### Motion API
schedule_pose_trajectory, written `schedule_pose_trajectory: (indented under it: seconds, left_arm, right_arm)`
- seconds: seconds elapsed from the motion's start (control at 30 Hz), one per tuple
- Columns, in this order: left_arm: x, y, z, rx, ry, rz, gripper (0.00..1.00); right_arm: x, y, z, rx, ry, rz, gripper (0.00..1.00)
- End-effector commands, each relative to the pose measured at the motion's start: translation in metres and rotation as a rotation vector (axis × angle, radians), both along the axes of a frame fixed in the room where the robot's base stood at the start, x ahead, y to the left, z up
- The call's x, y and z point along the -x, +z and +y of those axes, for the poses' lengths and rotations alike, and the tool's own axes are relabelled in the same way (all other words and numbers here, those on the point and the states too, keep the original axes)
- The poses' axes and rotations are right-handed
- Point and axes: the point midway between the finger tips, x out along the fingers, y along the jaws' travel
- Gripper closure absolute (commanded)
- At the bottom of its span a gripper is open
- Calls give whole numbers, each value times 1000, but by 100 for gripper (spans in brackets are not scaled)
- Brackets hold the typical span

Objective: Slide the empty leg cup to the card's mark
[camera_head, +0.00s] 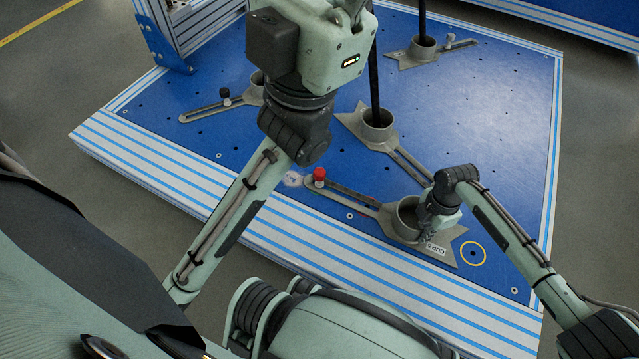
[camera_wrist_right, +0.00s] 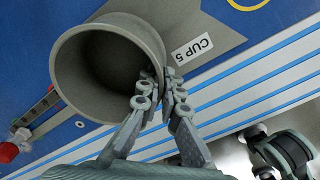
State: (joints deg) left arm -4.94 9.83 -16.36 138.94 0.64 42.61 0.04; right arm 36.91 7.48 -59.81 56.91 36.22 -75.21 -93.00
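The empty leg cup (camera_head: 405,218) is a grey open ring on a flat grey foot labelled CUP 5, near the front right of the blue platform. It shows large in the right wrist view (camera_wrist_right: 85,70), with nothing inside. A slotted arm with a red knob (camera_head: 319,175) runs left from it. A yellow ring mark (camera_head: 473,253) lies just right of the foot; part of it shows in the right wrist view (camera_wrist_right: 248,3). My right gripper (camera_wrist_right: 162,85) straddles the cup wall and appears closed on it. My left gripper's fingers are out of view. No card is visible.
Another grey cup (camera_head: 376,130) behind holds a dark upright leg; a further one (camera_head: 423,45) stands at the back. The blue platform (camera_head: 500,110) is clear at right, with a striped front edge (camera_head: 330,245).

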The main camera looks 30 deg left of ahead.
Motion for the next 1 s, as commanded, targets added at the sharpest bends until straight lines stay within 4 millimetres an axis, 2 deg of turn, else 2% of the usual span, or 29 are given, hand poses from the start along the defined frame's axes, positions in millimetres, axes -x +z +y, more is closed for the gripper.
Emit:
schedule_pose_trajectory:
  seconds: [1.0]
  left_arm:
    - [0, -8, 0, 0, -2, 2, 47]
  right_arm:
    - [1, 0, 51, -6, 3, 0, 100]
